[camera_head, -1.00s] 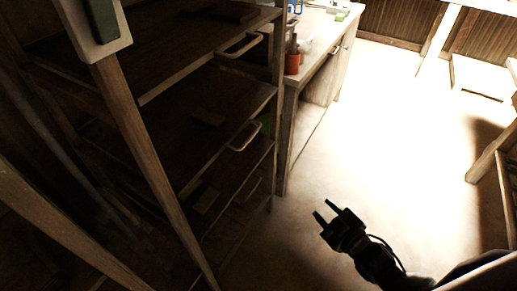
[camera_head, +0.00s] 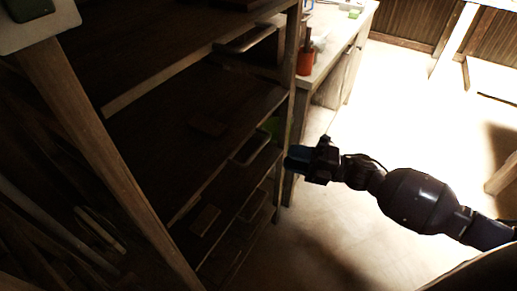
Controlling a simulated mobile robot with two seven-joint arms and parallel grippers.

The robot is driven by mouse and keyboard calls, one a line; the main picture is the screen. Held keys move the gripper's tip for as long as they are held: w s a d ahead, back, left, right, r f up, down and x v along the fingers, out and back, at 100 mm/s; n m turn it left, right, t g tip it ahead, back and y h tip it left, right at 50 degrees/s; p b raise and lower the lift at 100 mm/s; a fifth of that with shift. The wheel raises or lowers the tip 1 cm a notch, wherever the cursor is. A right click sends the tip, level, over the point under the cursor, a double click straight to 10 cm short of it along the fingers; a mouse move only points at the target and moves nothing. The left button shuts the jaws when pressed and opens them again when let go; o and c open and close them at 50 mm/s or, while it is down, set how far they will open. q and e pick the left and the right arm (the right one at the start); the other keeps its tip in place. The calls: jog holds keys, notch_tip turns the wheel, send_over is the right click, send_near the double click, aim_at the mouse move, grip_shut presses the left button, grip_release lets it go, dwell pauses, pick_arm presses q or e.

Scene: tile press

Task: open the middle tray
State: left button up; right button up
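A dark wooden rack stands at the left with trays stacked one above another. The middle tray (camera_head: 215,125) has a pale loop handle (camera_head: 249,147) on its front edge. An upper tray (camera_head: 160,50) has a similar handle (camera_head: 246,40). My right gripper (camera_head: 289,158) is beside the rack's front post, a little to the right of the middle handle and apart from it in the picture. Its fingers point left toward the rack, and their gap is hard to make out in the dark. My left gripper is not in view.
A rack post (camera_head: 288,75) stands close to my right gripper. Behind is a workbench (camera_head: 340,35) with an orange pot (camera_head: 305,62). A green item (camera_head: 271,126) shows behind the middle handle. The floor (camera_head: 410,120) to the right is clear.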

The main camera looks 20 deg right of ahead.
aim_at(259, 148)
jog(key=x, duration=0.8)
jog(key=shift+w+a+r, duration=0.15)
jog(key=shift+w+a, duration=0.05)
jog(key=shift+a, duration=0.05)
grip_shut()
